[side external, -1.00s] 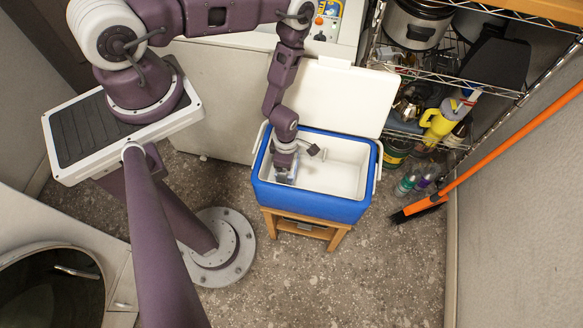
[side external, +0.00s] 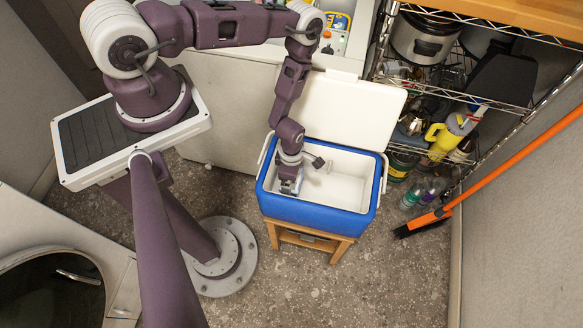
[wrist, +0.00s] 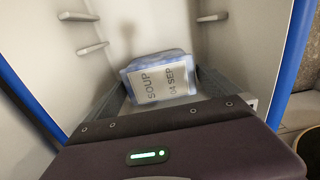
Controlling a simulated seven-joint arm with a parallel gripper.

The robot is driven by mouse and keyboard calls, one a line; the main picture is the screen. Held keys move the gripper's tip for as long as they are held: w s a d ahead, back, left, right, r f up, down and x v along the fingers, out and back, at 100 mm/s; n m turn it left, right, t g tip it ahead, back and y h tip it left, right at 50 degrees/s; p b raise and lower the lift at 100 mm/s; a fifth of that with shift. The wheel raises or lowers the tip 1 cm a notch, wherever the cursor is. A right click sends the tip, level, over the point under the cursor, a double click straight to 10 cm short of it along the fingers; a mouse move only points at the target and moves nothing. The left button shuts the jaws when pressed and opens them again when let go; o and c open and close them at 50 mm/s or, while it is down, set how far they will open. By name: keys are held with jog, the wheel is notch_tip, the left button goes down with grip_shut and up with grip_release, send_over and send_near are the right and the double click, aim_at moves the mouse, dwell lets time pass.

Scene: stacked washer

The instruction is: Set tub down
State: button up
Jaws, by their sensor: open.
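The tub (wrist: 160,78) is a small pale container with a bluish rim and a white label reading "SOUP 04 SEP". In the wrist view it sits inside the white-lined cooler, tilted in the picture. My gripper (wrist: 170,92) is open, with one finger at each side of the tub. Whether the fingers touch it I cannot tell. In the side view my gripper (side external: 290,187) reaches down into the left part of the open blue cooler (side external: 315,214). The tub's underside and its contact with the cooler floor are hidden.
The cooler stands on a wooden stool (side external: 310,240), with its white lid (side external: 350,112) raised behind. Its right half looks clear. A wire shelf with a yellow bottle (side external: 442,137) and an orange-handled broom (side external: 500,172) stand to the right.

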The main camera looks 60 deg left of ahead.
notch_tip(320, 180, up, 10)
jog(key=shift+f, duration=0.1)
